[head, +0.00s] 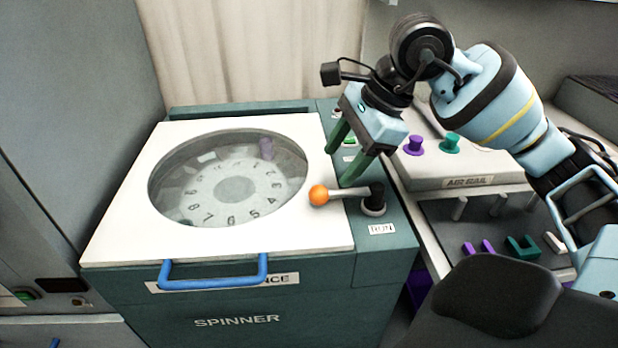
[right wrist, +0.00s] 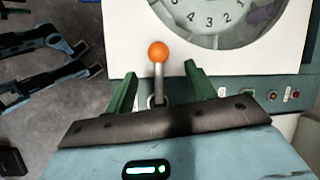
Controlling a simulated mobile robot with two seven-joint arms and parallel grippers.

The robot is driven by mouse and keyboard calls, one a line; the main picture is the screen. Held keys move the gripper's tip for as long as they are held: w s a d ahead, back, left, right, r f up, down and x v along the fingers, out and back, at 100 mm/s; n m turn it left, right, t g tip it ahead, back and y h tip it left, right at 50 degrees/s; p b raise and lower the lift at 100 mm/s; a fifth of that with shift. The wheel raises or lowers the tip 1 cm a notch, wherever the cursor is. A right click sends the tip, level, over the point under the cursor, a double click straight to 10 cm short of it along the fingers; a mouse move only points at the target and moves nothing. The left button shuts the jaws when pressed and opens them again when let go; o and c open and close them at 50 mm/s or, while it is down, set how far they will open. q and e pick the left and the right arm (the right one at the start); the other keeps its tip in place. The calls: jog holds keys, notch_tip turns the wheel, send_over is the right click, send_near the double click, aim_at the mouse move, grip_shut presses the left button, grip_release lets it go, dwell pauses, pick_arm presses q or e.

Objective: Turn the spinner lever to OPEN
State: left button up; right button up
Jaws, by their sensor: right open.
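The spinner lever has an orange knob (head: 318,195) on a grey rod, and its dark pivot (head: 374,198) is on the spinner's right-hand panel. The rod points left over the white lid's edge. A RUN label (head: 382,229) lies just below the pivot. I cannot read an OPEN label. My right gripper (head: 338,168) is open, its green fingers above and behind the lever. In the right wrist view, the lever's knob (right wrist: 158,52) shows between and beyond the two fingertips (right wrist: 160,69); no contact is visible. My left gripper is not in view.
The spinner's white lid (head: 120,225) has a round window and a blue handle (head: 213,272). To the right stands the AIR RAIL unit (head: 468,181) with a purple and a teal knob. Below it, a dark rack holds several coloured pieces.

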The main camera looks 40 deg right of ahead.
aim_at(323, 188)
jog(key=x, duration=0.8)
jog(key=shift+s+a, duration=0.1)
jog(key=shift+s, duration=0.05)
jog(key=shift+r, duration=0.1)
grip_shut()
